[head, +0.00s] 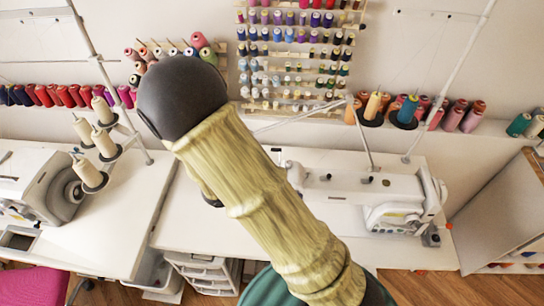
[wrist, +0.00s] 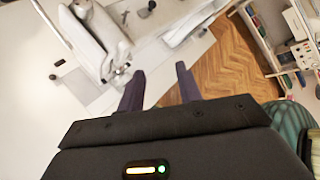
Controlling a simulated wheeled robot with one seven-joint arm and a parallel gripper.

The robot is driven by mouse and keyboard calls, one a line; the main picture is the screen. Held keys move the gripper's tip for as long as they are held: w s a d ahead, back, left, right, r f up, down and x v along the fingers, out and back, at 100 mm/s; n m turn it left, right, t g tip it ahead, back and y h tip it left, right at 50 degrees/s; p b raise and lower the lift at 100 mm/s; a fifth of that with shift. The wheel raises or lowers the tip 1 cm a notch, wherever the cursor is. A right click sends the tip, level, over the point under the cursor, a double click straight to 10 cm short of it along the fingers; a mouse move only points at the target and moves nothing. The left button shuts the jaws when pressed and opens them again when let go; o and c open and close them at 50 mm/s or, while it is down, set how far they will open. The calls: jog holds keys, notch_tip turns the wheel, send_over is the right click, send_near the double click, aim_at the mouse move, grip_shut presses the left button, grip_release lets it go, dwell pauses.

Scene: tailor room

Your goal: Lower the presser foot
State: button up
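A white sewing machine (head: 405,215) stands on the white table at the right in the head view. My arm covers part of its left side. The sewing machine also shows at the upper left in the wrist view (wrist: 97,38). I cannot make out the presser foot in either view. My gripper (wrist: 160,82) shows in the wrist view with its two dark fingers apart and nothing visible between them. Its fingertips appear just below and to the right of the machine's lower end. The gripper is out of sight in the head view.
A second white machine (head: 38,190) and thread cones (head: 97,142) stand at the left. A rack of spools (head: 295,50) hangs on the back wall. Thin thread-stand poles (head: 362,138) rise behind the right machine. The wooden floor (wrist: 222,62) is open beside the table edge.

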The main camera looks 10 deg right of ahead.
jog(key=w+a+f+n+t+b, duration=0.1)
jog(key=w+a+n+t, duration=0.3)
jog(key=n, duration=0.5)
jog(key=w+a+f+n+t+b, duration=0.1)
jog(key=w+a+f+n+t, duration=0.2)
jog(key=a+n+t, duration=0.3)
jog(key=w+n+t, duration=0.1)
jog(key=n, duration=0.2)
jog(key=shift+a+f, duration=0.15)
jog(key=p+x, duration=0.3)
jog(key=x, duration=1.4)
jog(key=shift+f, duration=0.1)
jog(key=shift+c, duration=0.2)
grip_shut()
